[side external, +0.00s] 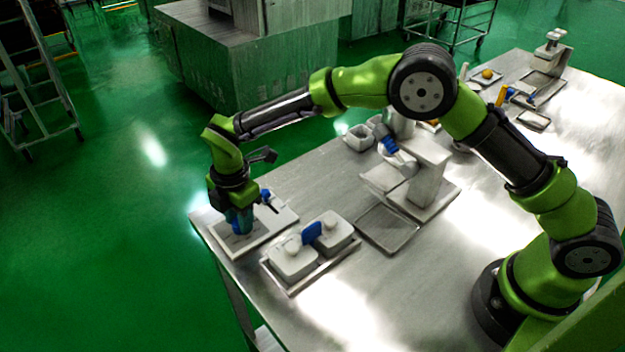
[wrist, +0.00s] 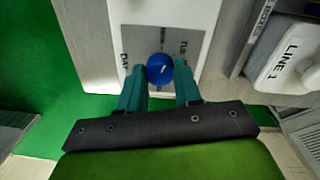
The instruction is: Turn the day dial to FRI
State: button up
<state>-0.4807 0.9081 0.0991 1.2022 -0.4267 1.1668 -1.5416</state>
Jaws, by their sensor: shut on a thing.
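The blue day dial (wrist: 160,68) sits on a grey label plate (wrist: 150,38) in the wrist view. A small pale mark shows on the dial's face. In the side view my gripper (side external: 239,222) points down at the white panel (side external: 262,239) at the table's far left corner. The fingers hide most of the dial there.
A white lidded container marked LINE 1 (wrist: 290,58) stands right of the panel. In the side view, two white containers (side external: 293,259) with a blue piece (side external: 312,232) between them sit on a tray close by. An empty tray (side external: 387,229) and a white stand (side external: 430,172) lie farther right.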

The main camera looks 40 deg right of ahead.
jog(key=m, duration=0.3)
jog(key=shift+m, duration=0.4)
jog(key=m, duration=0.4)
jog(key=shift+m, duration=0.3)
jog(key=m, duration=0.3)
jog(key=shift+m+h, duration=0.3)
jog(key=m, duration=0.4)
jog(key=shift+m, duration=0.3)
jog(key=m, duration=0.4)
jog(key=shift+a, duration=0.1)
jog(key=m, duration=0.4)
jog(key=shift+g, duration=0.3)
jog(key=m, duration=0.3)
jog(key=shift+m, duration=2.2)
